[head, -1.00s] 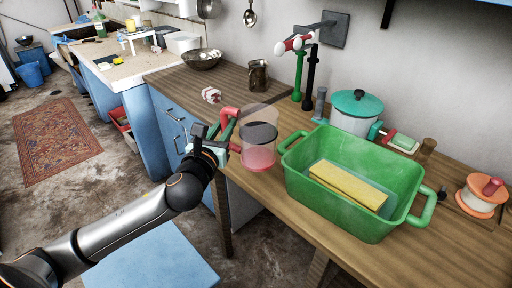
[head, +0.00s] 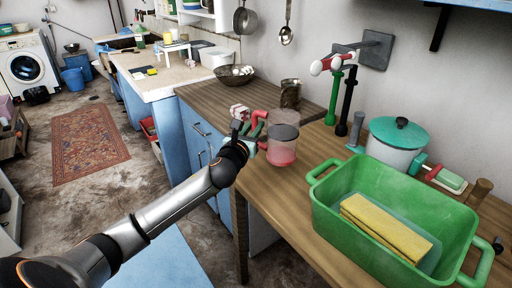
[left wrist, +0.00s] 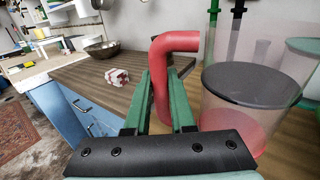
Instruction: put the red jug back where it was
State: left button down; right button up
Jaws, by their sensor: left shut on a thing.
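The red jug (head: 284,142) has a see-through body with a dark level inside and a pinkish-red base. It is upright over the wooden counter near the front edge; I cannot tell whether its base touches the wood. My left gripper (head: 256,134) is shut on its red handle. In the left wrist view the green fingers (left wrist: 160,98) stand on both sides of the red handle (left wrist: 172,62), with the jug body (left wrist: 245,95) to the right. My right gripper is not in view.
A green tub (head: 335,205) with a yellow sponge (head: 385,228) stands to the right of the jug. Behind are a dark metal mug (head: 290,95), a bowl (head: 233,75), a pink-and-white block (head: 239,110) and taps (head: 333,95). Bare counter (head: 205,95) lies to the left.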

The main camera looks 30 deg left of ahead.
pick_arm(q)
jog(key=w+f+b, duration=0.1)
jog(key=f, duration=0.1)
jog(key=w+a+f+b, duration=0.1)
jog(key=f, duration=0.2)
jog(key=w+a+f+b, duration=0.1)
jog(key=f, duration=0.1)
jog(key=shift+w+f, duration=0.1)
jog(key=shift+f, duration=0.3)
jog(key=shift+r, duration=0.1)
jog(key=c, duration=0.8)
grip_release()
jog(key=shift+o, duration=0.2)
